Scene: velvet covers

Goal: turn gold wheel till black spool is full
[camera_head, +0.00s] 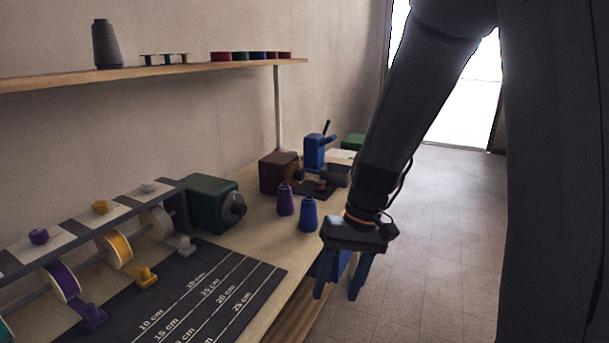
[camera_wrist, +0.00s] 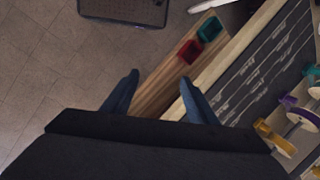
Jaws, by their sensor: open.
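My gripper (camera_head: 337,296) is open and empty, its blue fingers pointing down past the bench's front edge; both fingers also show in the wrist view (camera_wrist: 160,85). A gold ribbon reel (camera_head: 116,249) sits on a rod at the left, well apart from my gripper; it also shows at the right of the wrist view (camera_wrist: 276,138). I cannot tell whether it is the gold wheel. No black spool is clear; small spools (camera_head: 167,59) stand on the shelf, and a small brownish spool (camera_head: 320,184) is on a dark pad.
A green machine (camera_head: 212,201), a brown box (camera_head: 279,173) and a blue machine (camera_head: 314,151) stand along the bench. Purple (camera_head: 285,199) and blue (camera_head: 308,214) cones stand near my gripper. A marked dark mat (camera_head: 222,291) lies in front. Open floor (camera_head: 450,230) is at right.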

